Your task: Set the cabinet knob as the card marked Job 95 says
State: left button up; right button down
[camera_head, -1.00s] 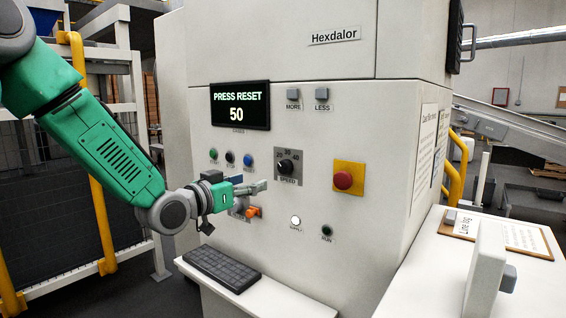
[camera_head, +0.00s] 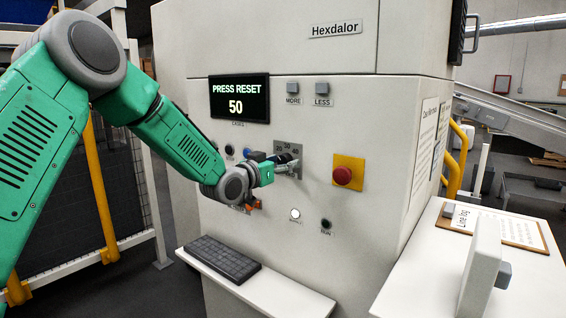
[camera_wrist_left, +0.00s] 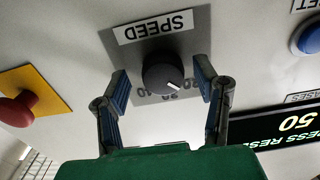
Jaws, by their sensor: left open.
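The round dark speed knob (camera_wrist_left: 167,70) sits on a grey plate (camera_wrist_left: 198,22) labelled SPEED, which reads upside down in the left wrist view. Its white mark points to the lower right there, towards the partly legible numbers on the plate. My left gripper (camera_wrist_left: 160,75) is open, with one finger on each side of the knob; I cannot tell whether they touch it. In the head view my left gripper (camera_head: 284,160) is at the plate and largely hides the knob. No card reading Job 95 is legible; sheets on the cabinet's side (camera_head: 427,140) are too small to read.
A red button on a yellow plate (camera_head: 343,176) is right of the knob. The cabinet display (camera_head: 239,100) reads PRESS RESET 50. A keyboard (camera_head: 218,261) lies on the shelf below. A Line log clipboard (camera_head: 495,224) lies on the white surface at right.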

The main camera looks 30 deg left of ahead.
pick_arm(q)
jog(key=shift+a+f, duration=0.1)
jog(key=shift+a, duration=0.4)
jog(key=c, duration=1.1)
jog(key=shift+d, duration=0.4)
jog(key=shift+c, duration=0.3)
